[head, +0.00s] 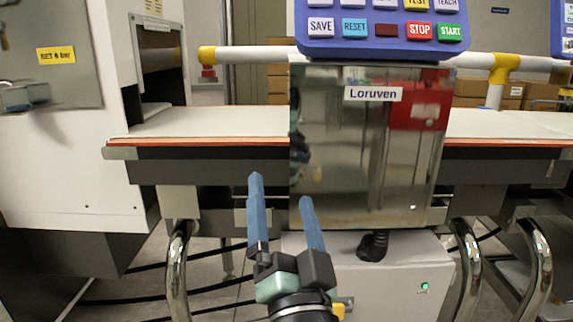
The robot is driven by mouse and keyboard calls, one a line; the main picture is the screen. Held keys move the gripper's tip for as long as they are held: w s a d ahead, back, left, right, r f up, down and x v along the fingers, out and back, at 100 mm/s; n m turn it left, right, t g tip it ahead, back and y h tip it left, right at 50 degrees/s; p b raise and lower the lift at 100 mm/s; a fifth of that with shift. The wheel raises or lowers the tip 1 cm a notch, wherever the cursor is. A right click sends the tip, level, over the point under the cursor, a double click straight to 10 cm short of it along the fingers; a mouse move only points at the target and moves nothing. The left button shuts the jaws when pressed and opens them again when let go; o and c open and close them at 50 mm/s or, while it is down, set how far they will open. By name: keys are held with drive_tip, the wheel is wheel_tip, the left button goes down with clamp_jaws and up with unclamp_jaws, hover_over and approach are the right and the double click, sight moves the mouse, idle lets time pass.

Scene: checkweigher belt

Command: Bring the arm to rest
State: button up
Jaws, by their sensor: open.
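My gripper (281,222) shows in the head view at the lower middle, with two blue fingers pointing up and away. The fingers are apart and nothing is between them. It is in front of the shiny metal cabinet (345,150) labelled Loruven, below the level of the belt. Whether the fingertips touch anything is hard to tell; they look clear of the cabinet.
A blue control panel (381,32) with labelled buttons, including STOP and START, stands above the cabinet. A pale belt (215,122) runs left and right behind it. A white-yellow rail (245,54) crosses above. A white machine housing (70,130) stands at left; chrome legs (178,275) stand below.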

drive_tip(key=s+r+n+t+h+p, duration=0.1)
drive_tip(key=s+r+n+t+p, duration=0.3)
drive_tip(key=r, duration=0.6)
drive_tip(key=s+r+g+h+p, duration=0.1)
drive_tip(key=s+r, duration=0.4)
drive_tip(key=r, duration=0.6)
drive_tip(key=s+r+n+t+h+p, duration=0.1)
drive_tip(key=s+r+n+t+p, duration=0.3)
drive_tip(key=r, duration=0.6)
wheel_tip(320, 180, up, 36)
drive_tip(key=m+g+p, duration=0.2)
drive_tip(key=p, duration=3.3)
drive_tip(key=shift+r, duration=0.15)
drive_tip(key=shift+d, duration=0.1)
